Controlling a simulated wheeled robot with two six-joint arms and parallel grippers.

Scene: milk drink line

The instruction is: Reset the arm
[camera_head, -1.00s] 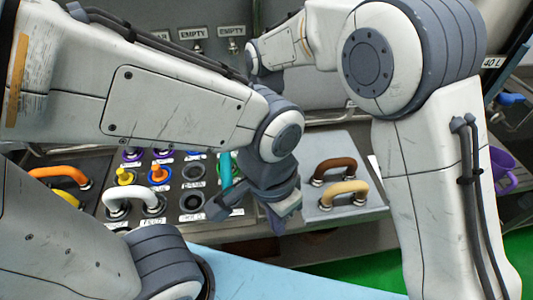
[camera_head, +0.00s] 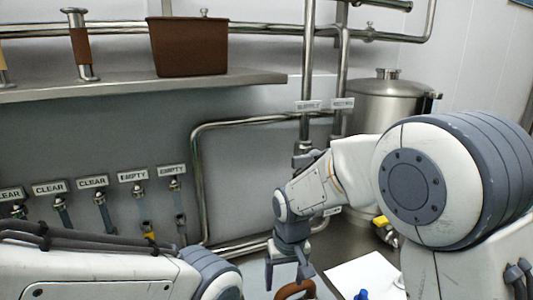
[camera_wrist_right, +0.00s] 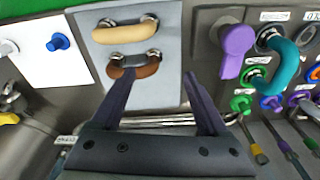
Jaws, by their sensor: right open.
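My right gripper (camera_head: 288,274) points down near the bottom of the head view. In the right wrist view its two dark fingers (camera_wrist_right: 160,74) are apart with nothing held between them. A brown handle (camera_head: 296,290) shows just below it in the head view. In the wrist view the brown handle (camera_wrist_right: 148,71) lies beyond the left fingertip, which overlaps it; I cannot tell whether they touch. My left arm crosses the lower left of the head view, and its gripper is out of frame.
A tan handle (camera_wrist_right: 125,33) shares the grey panel (camera_wrist_right: 180,75) with the brown one. A teal handle (camera_wrist_right: 285,62) and a purple handle (camera_wrist_right: 236,45) are at right. A steel shelf (camera_head: 140,88) holds a brown container (camera_head: 188,46). A steel tank (camera_head: 380,105) and pipes stand behind my right arm.

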